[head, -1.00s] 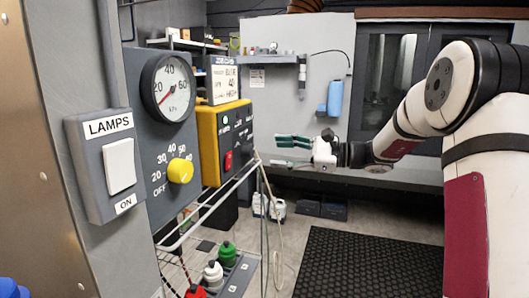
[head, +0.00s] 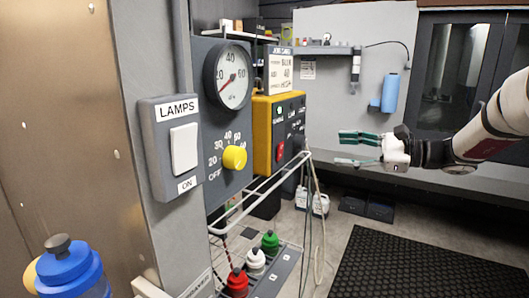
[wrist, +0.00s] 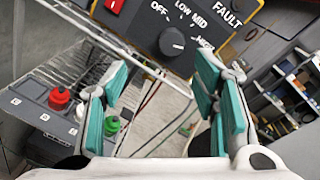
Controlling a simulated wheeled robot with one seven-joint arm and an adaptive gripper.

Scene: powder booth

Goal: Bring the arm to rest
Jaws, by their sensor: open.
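My gripper (head: 360,149) is open and empty, with green finger pads. In the head view it is held in free air at right of centre, to the right of the yellow control box (head: 262,140) and apart from it. In the wrist view its open fingers (wrist: 160,100) show, with nothing between them. Beyond them are the dark panel of the box with a black knob (wrist: 171,42) and part of a red switch (wrist: 114,4). My arm reaches in from the right edge of the head view.
A wire rack (head: 262,189) with red (head: 237,281), white (head: 256,262) and green (head: 270,242) bottles stands below the box. The lamps switch (head: 184,148), gauge (head: 233,76) and yellow knob (head: 235,157) are at left. A blue bottle (head: 70,270) is near.

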